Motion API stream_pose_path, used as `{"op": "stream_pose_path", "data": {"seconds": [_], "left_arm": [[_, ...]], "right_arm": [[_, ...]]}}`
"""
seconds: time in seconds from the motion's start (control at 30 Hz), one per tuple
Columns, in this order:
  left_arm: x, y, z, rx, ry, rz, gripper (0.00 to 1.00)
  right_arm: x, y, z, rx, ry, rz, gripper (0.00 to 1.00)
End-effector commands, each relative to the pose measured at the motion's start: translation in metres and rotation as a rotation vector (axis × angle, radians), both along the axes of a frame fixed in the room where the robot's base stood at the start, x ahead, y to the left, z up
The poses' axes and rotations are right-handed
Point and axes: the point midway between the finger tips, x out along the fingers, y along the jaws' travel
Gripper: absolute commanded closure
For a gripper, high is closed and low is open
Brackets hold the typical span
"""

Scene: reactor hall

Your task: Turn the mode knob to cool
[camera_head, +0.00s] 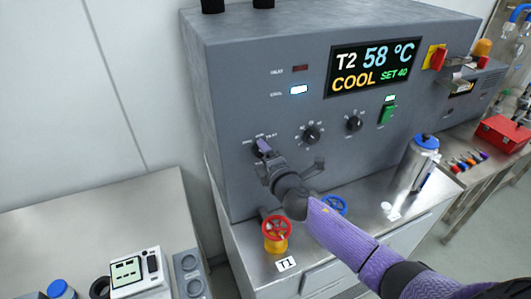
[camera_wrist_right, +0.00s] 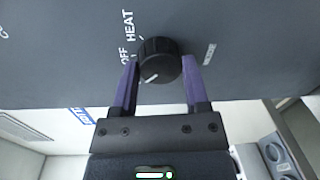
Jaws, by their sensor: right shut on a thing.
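The mode knob (camera_wrist_right: 160,58) is round and black with a white pointer line, on the grey cabinet face (camera_wrist_right: 240,40). In the wrist view its line points toward the lower left, and the labels HEAT and OFF are readable beside it. My right gripper (camera_wrist_right: 160,72) has its two purple fingers on either side of the knob and is shut on it. In the head view the right gripper (camera_head: 264,148) covers most of the knob. The display (camera_head: 372,68) reads T2 58 °C, COOL, SET 40. The COOL lamp (camera_head: 299,90) is lit; the lamp above it is dark red. My left gripper is not in view.
Two more black knobs (camera_head: 311,134) and a green switch (camera_head: 388,112) sit right of the mode knob. Below are a red valve wheel (camera_head: 277,229) and a blue wheel (camera_head: 334,205), close to my right arm. A steel flask (camera_head: 415,163) stands on the right.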

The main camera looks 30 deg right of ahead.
Motion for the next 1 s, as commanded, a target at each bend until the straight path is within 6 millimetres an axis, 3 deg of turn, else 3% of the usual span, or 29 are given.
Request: {"op": "stream_pose_path", "data": {"seconds": [0.3,0.87,0.9,1.0], "left_arm": [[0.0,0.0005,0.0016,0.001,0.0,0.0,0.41],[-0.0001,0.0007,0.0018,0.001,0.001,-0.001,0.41],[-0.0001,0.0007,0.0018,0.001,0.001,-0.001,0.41],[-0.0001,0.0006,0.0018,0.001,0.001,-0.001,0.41]], "right_arm": [[-0.0004,0.0005,-0.0015,-0.114,0.01,0.001,1.0],[-0.0005,0.0004,-0.002,-0.14,0.012,0.0,1.0],[-0.0005,0.0004,-0.002,-0.14,0.012,0.0,0.35],[-0.0004,0.0004,-0.0016,-0.139,0.011,0.001,0.14]]}}
